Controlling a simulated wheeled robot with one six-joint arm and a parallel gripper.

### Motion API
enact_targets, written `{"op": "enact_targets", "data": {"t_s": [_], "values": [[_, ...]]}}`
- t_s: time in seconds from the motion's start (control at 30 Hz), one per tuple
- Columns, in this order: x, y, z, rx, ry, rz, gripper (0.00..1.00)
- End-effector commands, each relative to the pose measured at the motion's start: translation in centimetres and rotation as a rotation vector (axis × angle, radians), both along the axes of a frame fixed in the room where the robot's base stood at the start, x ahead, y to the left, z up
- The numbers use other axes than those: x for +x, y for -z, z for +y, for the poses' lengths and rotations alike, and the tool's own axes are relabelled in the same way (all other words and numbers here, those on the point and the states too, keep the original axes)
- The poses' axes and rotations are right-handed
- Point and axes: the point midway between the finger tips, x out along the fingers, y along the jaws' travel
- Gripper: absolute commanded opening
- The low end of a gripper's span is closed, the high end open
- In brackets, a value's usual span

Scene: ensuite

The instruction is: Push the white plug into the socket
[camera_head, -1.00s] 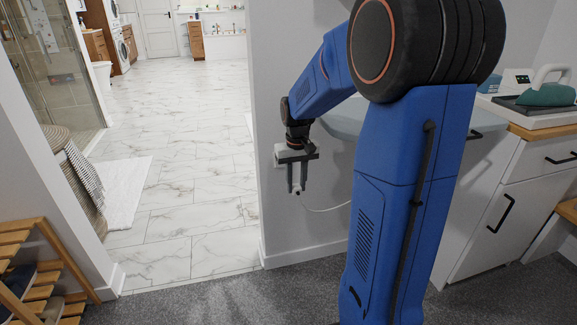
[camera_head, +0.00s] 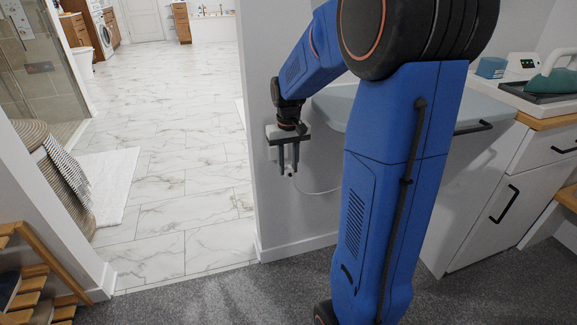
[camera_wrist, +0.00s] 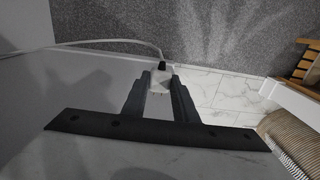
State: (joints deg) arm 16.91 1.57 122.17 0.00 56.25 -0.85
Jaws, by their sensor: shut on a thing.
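The white plug (camera_wrist: 163,72) sits between the tips of my gripper's two dark fingers, with its white cable (camera_wrist: 105,42) running off to the upper left in the wrist view. In the head view the plug (camera_head: 290,170) is a small pale spot at the fingertips, close to the grey wall. My gripper (camera_head: 288,172) points down there and is shut on the plug; it also shows in the wrist view (camera_wrist: 162,80). A pale plate (camera_head: 272,153) just left of the fingers may be the socket. Whether the plug touches a socket cannot be told.
The wall (camera_head: 300,215) ends at a doorway edge left of my gripper. A white cabinet (camera_head: 480,200) and a grey board (camera_head: 335,108) stand to the right. Slatted wooden shelves (camera_head: 30,270) are at lower left. The grey carpet (camera_head: 220,300) in front is clear.

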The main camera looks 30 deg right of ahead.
Motion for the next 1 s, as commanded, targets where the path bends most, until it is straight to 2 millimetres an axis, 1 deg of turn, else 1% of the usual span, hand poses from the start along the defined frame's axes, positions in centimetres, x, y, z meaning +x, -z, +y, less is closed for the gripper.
{"op": "enact_targets", "data": {"t_s": [0.4, 0.6, 0.8, 1.0], "values": [[3.2, 0.0, -0.9, 0.0, 0.0, 0.0, 0.04], [4.4, 0.0, -1.3, 0.0, 0.0, -0.001, 0.04], [5.0, 0.0, -1.4, 0.0, 0.0, 0.0, 0.04], [5.1, 0.0, -1.5, 0.0, 0.0, 0.0, 0.04]]}}
